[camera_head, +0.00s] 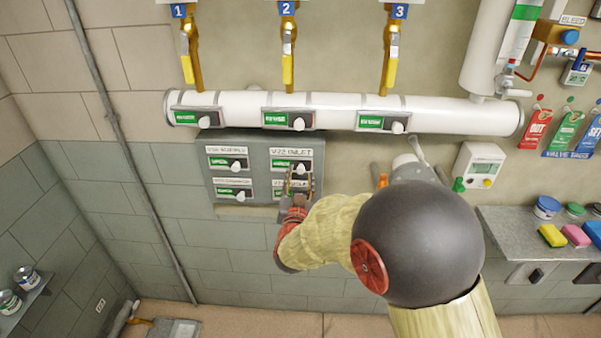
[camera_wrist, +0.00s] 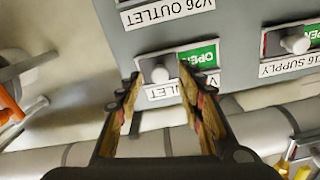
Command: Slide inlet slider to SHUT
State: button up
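The inlet slider (camera_head: 293,165) is at the top right of the grey wall panel (camera_head: 240,145) in the head view. In the wrist view it appears upside down: its round pale knob (camera_wrist: 160,75) is at one end of the slot, beside a green OPEN field (camera_wrist: 200,57). Its INLET label (camera_wrist: 165,92) is partly hidden by a finger. My gripper (camera_head: 300,183) is in front of the panel's right side. In the wrist view my gripper (camera_wrist: 161,80) is open, its fingers apart with the knob appearing between them. I cannot tell whether they touch it.
The supply slider (camera_head: 228,163) is left of the inlet slider, also showing green; an outlet label (camera_wrist: 165,12) shows in the wrist view. A white pipe (camera_head: 340,108) with several sliders runs above the panel. A white box (camera_head: 480,168) and shelf (camera_head: 510,230) are to the right.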

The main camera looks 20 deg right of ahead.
aim_at(300, 172)
jog(key=shift+x, duration=1.55)
jog(key=shift+c, duration=0.8)
jog(key=c, duration=0.7)
grip_shut()
